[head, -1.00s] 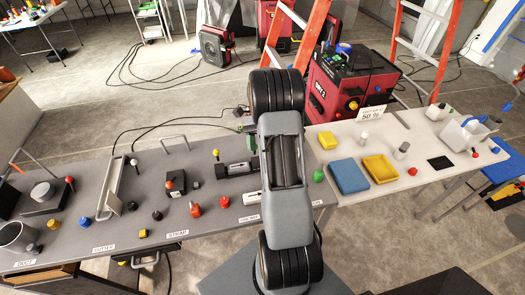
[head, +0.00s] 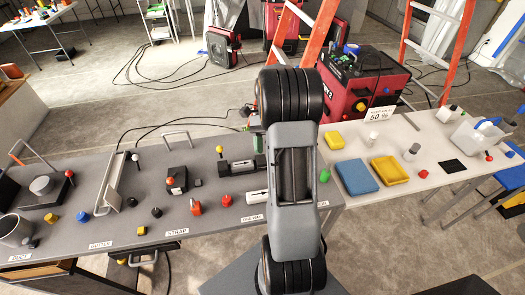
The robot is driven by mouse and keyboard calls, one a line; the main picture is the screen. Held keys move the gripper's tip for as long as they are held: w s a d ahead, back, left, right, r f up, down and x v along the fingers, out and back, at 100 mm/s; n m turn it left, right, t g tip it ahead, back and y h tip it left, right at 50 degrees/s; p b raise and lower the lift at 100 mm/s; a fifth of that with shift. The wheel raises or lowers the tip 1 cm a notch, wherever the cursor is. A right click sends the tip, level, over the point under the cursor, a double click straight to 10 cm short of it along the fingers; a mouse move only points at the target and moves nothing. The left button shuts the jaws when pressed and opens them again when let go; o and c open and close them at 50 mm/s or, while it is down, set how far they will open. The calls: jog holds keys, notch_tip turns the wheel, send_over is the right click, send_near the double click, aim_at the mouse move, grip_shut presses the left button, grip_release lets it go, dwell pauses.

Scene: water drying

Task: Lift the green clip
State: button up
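I cannot tell which is the green clip. My arm stands upright in the middle of the view and covers part of the benches. I cannot make out my gripper; its fingers are not visible.
The grey bench (head: 75,178) holds knobs, a metal cup (head: 15,230) and a black clamp-like block (head: 238,168). The white table (head: 345,213) holds a blue tray (head: 356,177), a yellow tray (head: 390,170) and a clear container (head: 475,135). A red machine (head: 362,85) and orange ladder stand behind.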

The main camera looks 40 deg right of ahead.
jog(key=w+d+f+n+t+h+b, duration=0.1)
jog(key=w+d+t+h+b, duration=0.2)
jog(key=w+t+b, duration=0.15)
jog(key=w+d+f+t+h+b, duration=0.1)
jog(key=w+d+t+h+b, duration=0.25)
jog(key=w+t, duration=0.2)
jog(key=shift+y, duration=0.35)
jog(key=f, duration=0.4)
jog(key=w+f, duration=0.1)
jog(key=f, duration=0.3)
jog(key=a+f, duration=0.1)
jog(key=f, duration=0.3)
jog(key=shift+w+f, duration=0.15)
jog(key=shift+w, duration=0.15)
